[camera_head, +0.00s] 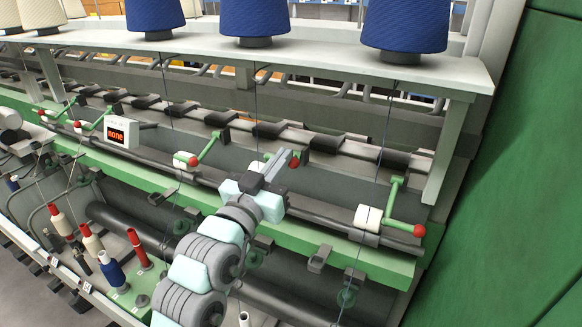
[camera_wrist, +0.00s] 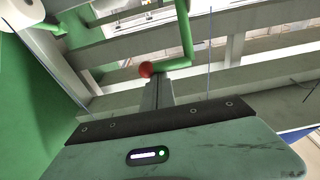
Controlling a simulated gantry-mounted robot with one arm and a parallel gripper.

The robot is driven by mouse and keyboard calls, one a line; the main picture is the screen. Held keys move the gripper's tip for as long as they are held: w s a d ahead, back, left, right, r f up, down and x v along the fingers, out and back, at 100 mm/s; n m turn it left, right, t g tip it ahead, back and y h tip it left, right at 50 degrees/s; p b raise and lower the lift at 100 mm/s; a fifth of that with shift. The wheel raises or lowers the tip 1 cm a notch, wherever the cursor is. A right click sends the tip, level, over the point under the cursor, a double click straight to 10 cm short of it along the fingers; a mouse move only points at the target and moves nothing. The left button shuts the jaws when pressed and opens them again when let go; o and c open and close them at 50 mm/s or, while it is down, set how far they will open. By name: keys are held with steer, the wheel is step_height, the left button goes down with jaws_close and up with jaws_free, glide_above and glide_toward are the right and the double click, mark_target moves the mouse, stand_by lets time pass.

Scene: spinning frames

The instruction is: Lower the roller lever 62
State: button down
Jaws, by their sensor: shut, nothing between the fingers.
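A green lever with a red ball end (camera_head: 294,163) is right by my gripper (camera_head: 290,157) in the head view. The same red ball (camera_wrist: 146,69) shows in the wrist view at the fingertips, with the green lever arm (camera_wrist: 186,35) running right and then up from it. My gripper is shut and empty; its fingers (camera_wrist: 157,90) look very close to the ball, and I cannot tell whether they touch. My wrist hides most of this lever's white roller (camera_head: 267,157). I cannot read a number 62 on any lever.
Similar levers with red balls stand left (camera_head: 194,161) and right (camera_head: 419,230) along the green rail. A display box (camera_head: 118,133) reads "none". Blue cones (camera_head: 405,25) sit on the shelf above; thin threads hang down. A green wall (camera_head: 530,150) closes the right side.

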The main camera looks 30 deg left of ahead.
step_height(320, 180, down, 7)
steer(key=s+t+b, duration=0.2)
steer(key=t+b, duration=0.2)
steer(key=b, duration=1.1)
steer(key=shift+s+f, duration=0.15)
steer(key=shift+f, duration=0.05)
steer(key=shift+f, duration=0.1)
